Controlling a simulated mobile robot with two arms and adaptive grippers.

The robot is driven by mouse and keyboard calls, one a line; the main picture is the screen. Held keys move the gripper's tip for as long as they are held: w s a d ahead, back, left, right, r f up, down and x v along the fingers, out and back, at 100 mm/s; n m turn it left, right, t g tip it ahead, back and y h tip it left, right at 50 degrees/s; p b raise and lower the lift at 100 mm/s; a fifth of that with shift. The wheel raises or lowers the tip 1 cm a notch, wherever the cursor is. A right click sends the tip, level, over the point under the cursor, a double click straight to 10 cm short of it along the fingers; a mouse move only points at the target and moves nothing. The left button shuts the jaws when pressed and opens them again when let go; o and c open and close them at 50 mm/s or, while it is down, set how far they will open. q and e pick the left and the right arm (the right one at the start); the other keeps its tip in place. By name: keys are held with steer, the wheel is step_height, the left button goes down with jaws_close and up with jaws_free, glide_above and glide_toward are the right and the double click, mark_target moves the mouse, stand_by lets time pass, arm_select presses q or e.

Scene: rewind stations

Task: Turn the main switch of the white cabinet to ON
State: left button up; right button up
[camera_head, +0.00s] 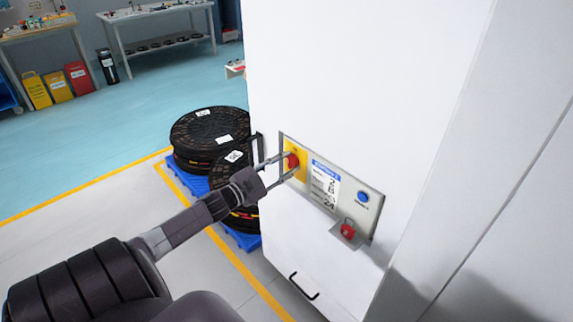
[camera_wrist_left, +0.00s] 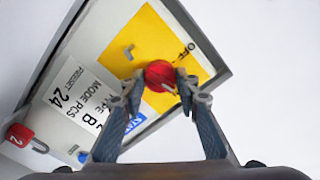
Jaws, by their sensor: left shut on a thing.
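The white cabinet (camera_head: 330,80) stands close in front, with a grey control panel (camera_head: 370,205) set into its face. The main switch is a red round knob (camera_head: 292,161) on a yellow plate (camera_head: 301,174) at the panel's left end. The knob also shows in the left wrist view (camera_wrist_left: 160,75), where "OFF" is printed beside it on the yellow plate. My left gripper (camera_head: 284,165) has its fingers on either side of the knob and is shut on it. The other position's label is not readable. My right gripper is not in view.
The panel also carries a white label (camera_head: 325,184), a blue button (camera_head: 363,197) and a red padlock (camera_head: 347,229) on a small ledge. Black reels (camera_head: 210,130) stand on a blue pallet (camera_head: 248,241) left of the cabinet.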

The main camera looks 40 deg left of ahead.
arm_select(q)
steer(key=shift+m, duration=1.1)
steer(key=o, duration=1.2)
steer(key=shift+c, duration=0.2)
steer(key=shift+s+f, duration=0.1)
steer(key=shift+s, duration=0.45)
steer(key=s, duration=1.1)
steer(key=shift+a, duration=0.45)
